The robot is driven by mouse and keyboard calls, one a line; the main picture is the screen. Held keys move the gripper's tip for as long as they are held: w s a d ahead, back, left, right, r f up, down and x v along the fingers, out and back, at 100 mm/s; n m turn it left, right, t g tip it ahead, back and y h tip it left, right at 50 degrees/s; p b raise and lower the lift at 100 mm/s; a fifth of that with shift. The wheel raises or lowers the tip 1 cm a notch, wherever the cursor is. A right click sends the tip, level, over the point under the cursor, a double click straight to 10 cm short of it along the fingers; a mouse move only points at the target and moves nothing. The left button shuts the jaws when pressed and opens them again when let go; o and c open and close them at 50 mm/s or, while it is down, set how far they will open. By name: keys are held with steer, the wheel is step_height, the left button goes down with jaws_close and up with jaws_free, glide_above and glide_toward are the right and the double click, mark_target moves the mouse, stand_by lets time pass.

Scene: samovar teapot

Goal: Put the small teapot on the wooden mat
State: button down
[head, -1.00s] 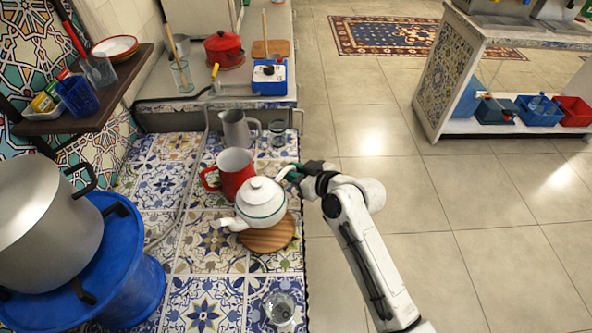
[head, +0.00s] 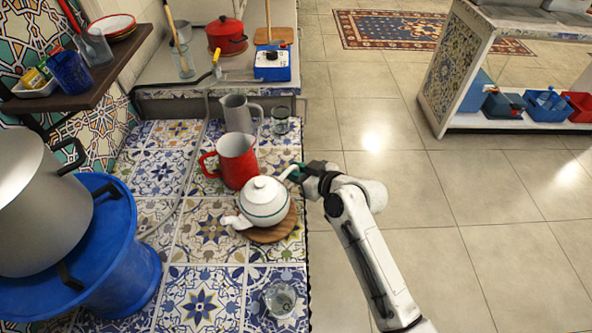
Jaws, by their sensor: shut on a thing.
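The small teapot (head: 264,203) is white with a green band and a round lid, its spout pointing to the lower left. It is upright over the round wooden mat (head: 284,229) on the tiled counter. I cannot tell whether its base touches the mat. My gripper (head: 296,173) is shut on the teapot's handle from the right. The gripper's fingertips are small and partly hidden at the handle. The teapot covers most of the mat; its front and right rim show.
A red pitcher (head: 236,161) stands right behind the teapot, with a grey pitcher (head: 239,114) and a glass (head: 280,120) farther back. Another glass (head: 280,299) stands in front. A large pot (head: 38,205) on a blue barrel (head: 120,285) fills the left.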

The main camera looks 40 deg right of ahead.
steer(key=shift+f+b, duration=0.45)
steer(key=c, duration=0.9)
jaws_free()
steer(key=shift+f, duration=0.1)
steer(key=shift+s, duration=0.1)
